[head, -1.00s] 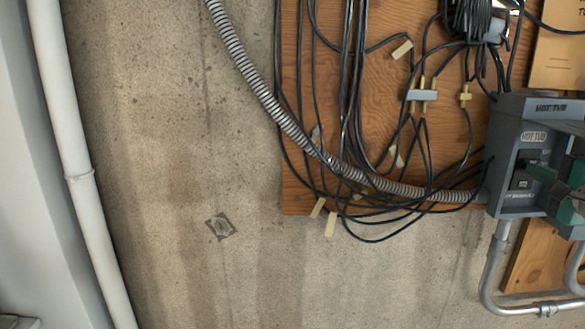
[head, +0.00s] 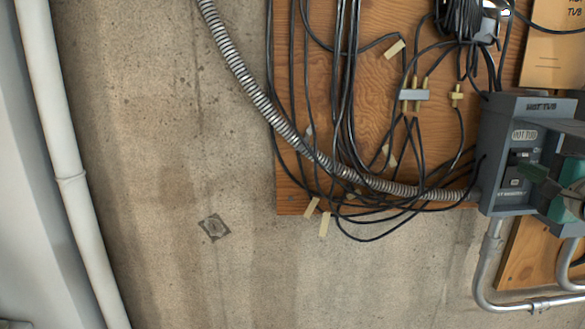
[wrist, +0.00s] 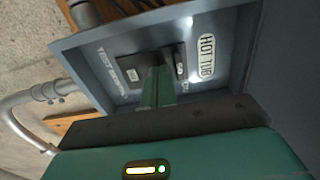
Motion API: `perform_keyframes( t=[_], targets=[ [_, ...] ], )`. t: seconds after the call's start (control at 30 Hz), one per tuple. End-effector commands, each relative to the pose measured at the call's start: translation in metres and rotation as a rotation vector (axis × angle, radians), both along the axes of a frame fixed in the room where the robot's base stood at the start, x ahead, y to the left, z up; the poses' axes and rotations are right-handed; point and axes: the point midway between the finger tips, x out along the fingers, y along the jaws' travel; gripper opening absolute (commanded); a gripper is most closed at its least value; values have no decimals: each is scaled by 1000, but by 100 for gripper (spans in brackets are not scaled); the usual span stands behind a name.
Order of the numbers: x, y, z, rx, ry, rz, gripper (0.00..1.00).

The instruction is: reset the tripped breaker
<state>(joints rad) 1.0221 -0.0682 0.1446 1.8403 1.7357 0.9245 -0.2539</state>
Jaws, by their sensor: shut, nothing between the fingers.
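The breaker (head: 514,182) is a dark unit set in the face of a grey box (head: 488,150) at the right edge of the head view. The box carries a "HOT TUB" label (head: 524,135). The breaker also shows in the wrist view (wrist: 120,72), with the label (wrist: 206,56) to its right. My gripper (head: 528,170) has green fingers, shut and empty, with the tips at the breaker's face. In the wrist view the fingers (wrist: 158,84) cover the breaker's middle. I cannot tell if they touch it, nor the lever's position.
A ribbed conduit (head: 250,85) and loose black cables (head: 355,100) hang on the plywood board (head: 290,190) left of the box. A metal pipe (head: 484,270) runs below the box. A white pipe (head: 65,170) stands at far left. Bare concrete wall (head: 160,150) lies between.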

Motion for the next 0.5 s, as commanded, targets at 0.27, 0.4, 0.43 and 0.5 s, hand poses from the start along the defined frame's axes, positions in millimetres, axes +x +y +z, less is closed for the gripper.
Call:
perform_keyframes(
  t=[0.27, 0.4, 0.43, 0.5],
  targets=[
    [-20, -1, 0, 0, 0, -1, 0],
    [-30, -1, 1, -1, -1, -1, 0],
    [-32, -1, 1, -1, -1, -1, 0],
    [-37, -1, 0, 0, 0, -1, 0]
  ],
)
